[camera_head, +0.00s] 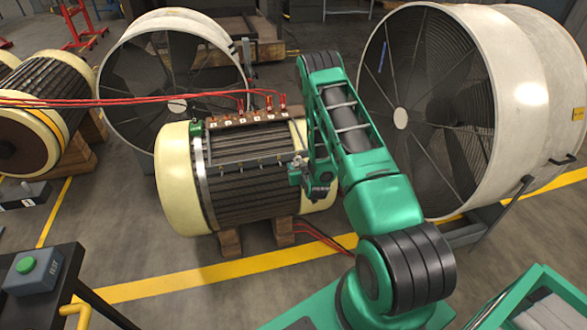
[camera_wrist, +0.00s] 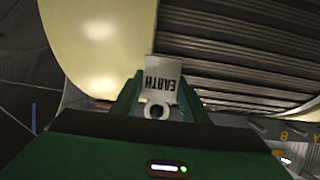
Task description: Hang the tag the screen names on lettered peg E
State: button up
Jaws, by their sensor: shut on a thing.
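My gripper (camera_wrist: 158,90) is shut on a white tag (camera_wrist: 163,72) with a ring at its near end. The tag reads EARTH, upside down in the wrist view. In the head view my gripper (camera_head: 302,178) is at the right front of the cream-ended rotor (camera_head: 250,188), and the tag cannot be made out there. A row of small pegs (camera_head: 236,167) runs along the rotor's front; their letters are too small to read. Peg E cannot be told apart. No screen is in view.
Red cables (camera_head: 130,102) run to terminals on top of the rotor. Large drum fans (camera_head: 400,118) stand at the right and behind left (camera_head: 176,104). A box with a green button (camera_head: 26,266) is at the lower left.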

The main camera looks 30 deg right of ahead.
jog(key=shift+f, duration=0.2)
dwell(0.6)
jog(key=o, duration=0.9)
jog(key=shift+c, duration=0.2)
jog(key=shift+s, duration=0.15)
jog(key=s+a, duration=0.3)
jog(key=s, duration=0.6)
jog(key=shift+s, duration=0.3)
dwell(0.3)
dwell(0.5)
